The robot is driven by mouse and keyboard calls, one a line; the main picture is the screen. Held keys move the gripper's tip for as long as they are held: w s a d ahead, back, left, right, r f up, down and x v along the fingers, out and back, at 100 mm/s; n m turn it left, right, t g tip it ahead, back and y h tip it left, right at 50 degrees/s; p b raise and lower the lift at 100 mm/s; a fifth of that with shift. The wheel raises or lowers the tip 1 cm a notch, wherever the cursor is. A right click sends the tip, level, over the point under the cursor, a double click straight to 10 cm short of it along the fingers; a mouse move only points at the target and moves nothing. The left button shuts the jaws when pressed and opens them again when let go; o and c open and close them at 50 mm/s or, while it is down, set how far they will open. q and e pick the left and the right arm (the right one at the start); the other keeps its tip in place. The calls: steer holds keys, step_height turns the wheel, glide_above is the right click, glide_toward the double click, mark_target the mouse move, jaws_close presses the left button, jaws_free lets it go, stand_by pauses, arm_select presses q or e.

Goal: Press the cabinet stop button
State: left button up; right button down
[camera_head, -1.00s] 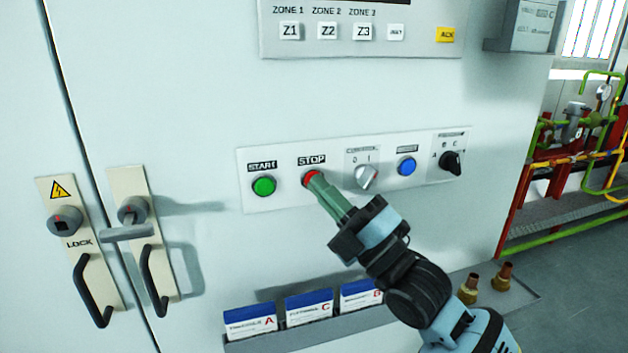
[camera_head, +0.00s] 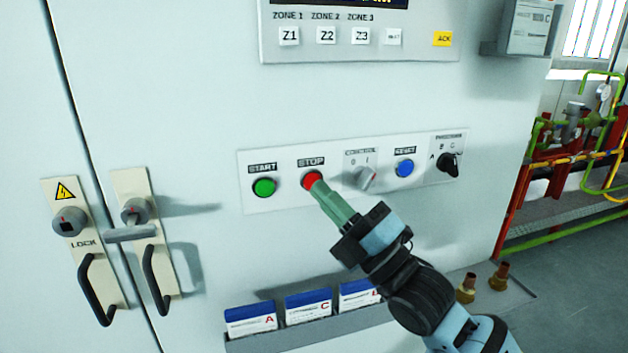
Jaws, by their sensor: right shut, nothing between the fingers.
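The red stop button (camera_head: 311,179) sits under the STOP label on the light control strip (camera_head: 287,194) of the cabinet. My right gripper (camera_head: 319,187) is shut and empty. Its green fingers point up and left, with the tips at the lower edge of the red button in the picture. The tips hide a small part of the button. I cannot tell whether they touch it. My left gripper is not in view.
The green start button (camera_head: 264,187) is left of it. A selector knob (camera_head: 365,178), blue reset button (camera_head: 404,168) and black rotary switch (camera_head: 448,163) are to the right. Below is a document rack (camera_head: 300,337). Door handles (camera_head: 98,290) stick out at left.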

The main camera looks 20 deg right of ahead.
steer(key=shift+s, duration=0.15)
